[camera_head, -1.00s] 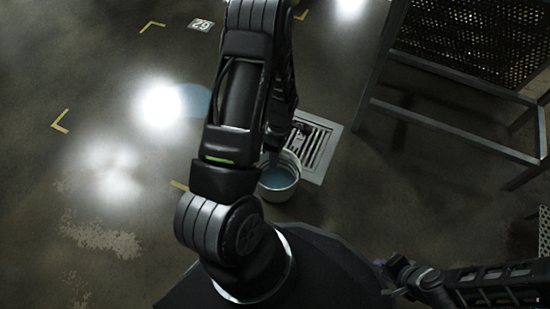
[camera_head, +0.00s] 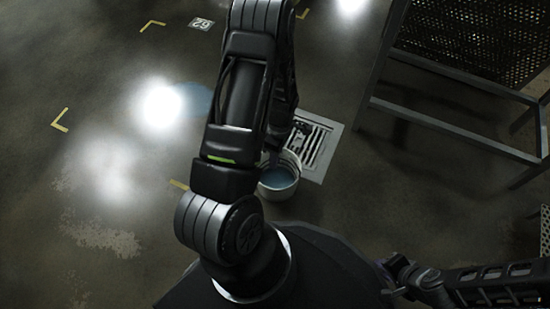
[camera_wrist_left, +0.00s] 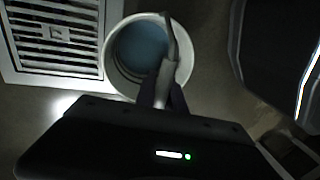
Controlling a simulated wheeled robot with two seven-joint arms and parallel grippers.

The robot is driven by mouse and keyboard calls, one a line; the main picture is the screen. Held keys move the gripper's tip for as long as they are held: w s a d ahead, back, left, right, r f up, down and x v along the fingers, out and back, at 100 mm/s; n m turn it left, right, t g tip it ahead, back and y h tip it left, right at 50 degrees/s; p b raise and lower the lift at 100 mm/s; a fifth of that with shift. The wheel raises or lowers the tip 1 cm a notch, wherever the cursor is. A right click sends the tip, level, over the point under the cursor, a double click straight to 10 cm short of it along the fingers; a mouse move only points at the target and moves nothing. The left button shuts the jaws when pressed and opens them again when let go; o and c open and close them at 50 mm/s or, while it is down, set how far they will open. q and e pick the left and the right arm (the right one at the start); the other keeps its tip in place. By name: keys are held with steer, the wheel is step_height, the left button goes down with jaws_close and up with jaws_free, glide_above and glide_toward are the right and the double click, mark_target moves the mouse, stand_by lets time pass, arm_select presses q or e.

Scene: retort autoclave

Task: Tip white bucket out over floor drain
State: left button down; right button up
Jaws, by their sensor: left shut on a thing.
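The white bucket (camera_head: 294,184) stands upright, with blue liquid inside, beside the near-left edge of the floor drain (camera_head: 322,160). In the left wrist view the bucket (camera_wrist_left: 187,68) is right of the slatted drain grate (camera_wrist_left: 55,62). My left gripper (camera_wrist_left: 168,92) is shut on the bucket's handle, which rises across the bucket's opening. In the head view my left arm hides most of this gripper and part of the bucket. My right gripper (camera_head: 398,272) is at the lower right, away from the bucket; its jaws are unclear.
A dark metal frame with a perforated top (camera_head: 470,40) stands right of the drain, its legs and rails reaching toward it. Yellow corner marks (camera_head: 60,120) and a number tag (camera_head: 201,24) lie on the floor.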

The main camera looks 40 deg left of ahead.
arm_select(q)
steer(key=w+a+b, duration=0.1)
steer(key=w+a, duration=0.1)
steer(key=w, duration=0.3)
steer(key=shift+w+r+g, duration=0.3)
steer(key=shift+w+r, duration=0.1)
steer(key=shift+r, duration=0.05)
stand_by(0.4)
steer(key=shift+b, duration=0.3)
steer(key=w+a+b, duration=0.2)
steer(key=w+b, duration=0.2)
steer(key=w, duration=0.1)
steer(key=shift+w+f+g, duration=0.3)
steer(key=shift+w+g, duration=0.1)
stand_by(0.4)
steer(key=shift+w+a, duration=0.15)
steer(key=shift+w, duration=0.1)
steer(key=shift+g+h, duration=0.3)
steer(key=shift+w+a+f, duration=0.2)
steer(key=shift+w+f, duration=0.1)
steer(key=shift+w, duration=0.3)
steer(key=shift+w+a+f, duration=0.25)
steer(key=shift+w+f, duration=0.05)
steer(key=shift+w, duration=0.35)
steer(key=shift+w+a+f, duration=0.2)
steer(key=shift+w+f, duration=0.1)
steer(key=shift+w, duration=0.3)
